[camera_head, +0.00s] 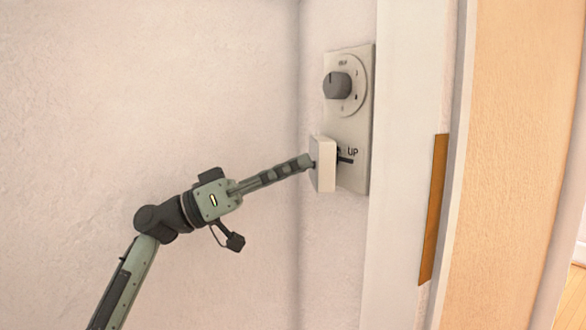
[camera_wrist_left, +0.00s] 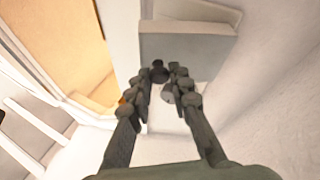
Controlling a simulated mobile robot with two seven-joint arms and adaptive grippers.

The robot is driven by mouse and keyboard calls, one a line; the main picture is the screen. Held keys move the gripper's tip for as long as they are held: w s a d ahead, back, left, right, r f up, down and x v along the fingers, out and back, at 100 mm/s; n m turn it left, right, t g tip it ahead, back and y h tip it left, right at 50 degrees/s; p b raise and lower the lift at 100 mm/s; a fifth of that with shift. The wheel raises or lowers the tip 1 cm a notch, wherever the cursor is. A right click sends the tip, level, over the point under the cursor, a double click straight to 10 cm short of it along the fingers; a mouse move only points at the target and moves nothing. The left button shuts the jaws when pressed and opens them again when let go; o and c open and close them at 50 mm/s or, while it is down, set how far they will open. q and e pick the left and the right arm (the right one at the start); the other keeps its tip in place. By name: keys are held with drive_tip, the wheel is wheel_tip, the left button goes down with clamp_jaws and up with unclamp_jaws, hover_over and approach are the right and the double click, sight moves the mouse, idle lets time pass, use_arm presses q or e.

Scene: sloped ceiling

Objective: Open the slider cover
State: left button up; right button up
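The slider cover (camera_head: 323,164) is a white block standing out from the lower part of a wall panel (camera_head: 362,115). The panel carries a grey dial (camera_head: 338,85) above and an "UP" label beside the cover. My left gripper (camera_head: 310,160) reaches from the left with its fingertips at the cover's outer face. In the left wrist view, the cover (camera_wrist_left: 190,48) lies just beyond the gripper (camera_wrist_left: 164,72). Its fingers are apart, with a small dark round part showing near the tips. Whether they touch it is unclear. My right gripper is not in view.
The panel sits on a pale wall close to a corner (camera_head: 298,150). A white door frame (camera_head: 410,120) and an orange-tan surface (camera_head: 520,140) stand to the right. Bare wall lies left of the panel, around my arm.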

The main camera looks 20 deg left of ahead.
use_arm(q)
drive_tip(key=o, duration=0.4)
drive_tip(key=v, duration=0.7)
drive_tip(key=shift+s+a, duration=0.15)
drive_tip(key=shift+a, duration=0.1)
drive_tip(key=shift+o, duration=0.2)
